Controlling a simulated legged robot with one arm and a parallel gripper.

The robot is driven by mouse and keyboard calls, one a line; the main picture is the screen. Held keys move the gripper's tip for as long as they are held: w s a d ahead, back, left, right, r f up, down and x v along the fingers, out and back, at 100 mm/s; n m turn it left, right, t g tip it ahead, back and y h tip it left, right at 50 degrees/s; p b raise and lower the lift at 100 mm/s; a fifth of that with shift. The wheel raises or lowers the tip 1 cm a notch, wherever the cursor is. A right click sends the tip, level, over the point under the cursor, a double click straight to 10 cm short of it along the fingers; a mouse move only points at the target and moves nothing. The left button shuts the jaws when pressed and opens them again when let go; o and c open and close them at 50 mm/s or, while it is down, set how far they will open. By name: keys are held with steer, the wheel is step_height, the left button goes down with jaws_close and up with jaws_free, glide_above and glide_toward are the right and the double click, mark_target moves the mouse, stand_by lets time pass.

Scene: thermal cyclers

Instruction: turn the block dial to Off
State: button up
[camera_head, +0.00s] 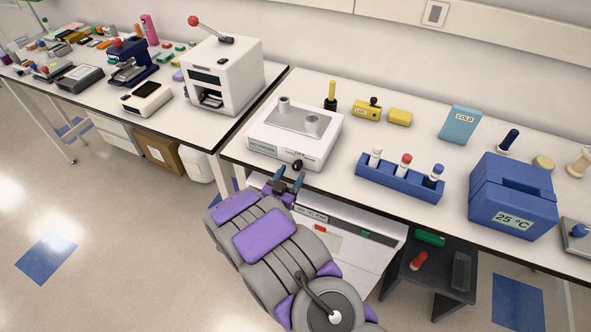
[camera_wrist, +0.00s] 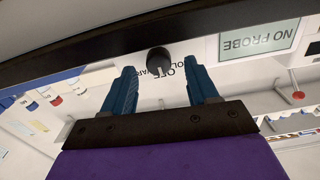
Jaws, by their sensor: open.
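The block dial is a black knob (camera_head: 297,165) on the front face of a white block unit (camera_head: 322,147) that has metal wells on top. The dial (camera_wrist: 158,58) also shows in the wrist view, with a light pointer line and printed labels including "OFF" below it; the pointer's exact setting is too small to tell. My gripper (camera_head: 287,173) is just in front of the unit's front face, close to the dial. In the wrist view my gripper (camera_wrist: 161,82) is open, its two blue fingers spread to either side of the dial, apart from it.
A "NO PROBE" label (camera_head: 262,147) is on the unit's front. A blue rack (camera_head: 400,178) with capped tubes stands to the right, then a blue "25 °C" box (camera_head: 513,196). A white machine with a red-knobbed lever (camera_head: 222,75) stands on the left bench.

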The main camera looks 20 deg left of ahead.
mark_target(295, 168)
steer(key=shift+w+a+f, duration=0.1)
steer(key=shift+w+a, duration=0.05)
steer(key=shift+w, duration=0.5)
steer(key=shift+w+a+f, duration=0.1)
steer(key=shift+w, duration=0.5)
steer(key=shift+w+d+r, duration=0.2)
steer(key=shift+w+d, duration=0.15)
steer(key=shift+w, duration=0.15)
steer(key=shift+w+d+r, duration=0.1)
steer(key=shift+d, duration=0.35)
steer(key=shift+a, duration=0.6)
steer(key=c, duration=0.5)
steer(key=shift+d, duration=0.25)
steer(key=c, duration=0.5)
steer(key=shift+a, duration=0.1)
steer(key=shift+c, duration=0.2)
steer(key=shift+m, duration=0.3)
steer(key=o, duration=1)
steer(key=shift+o, duration=0.2)
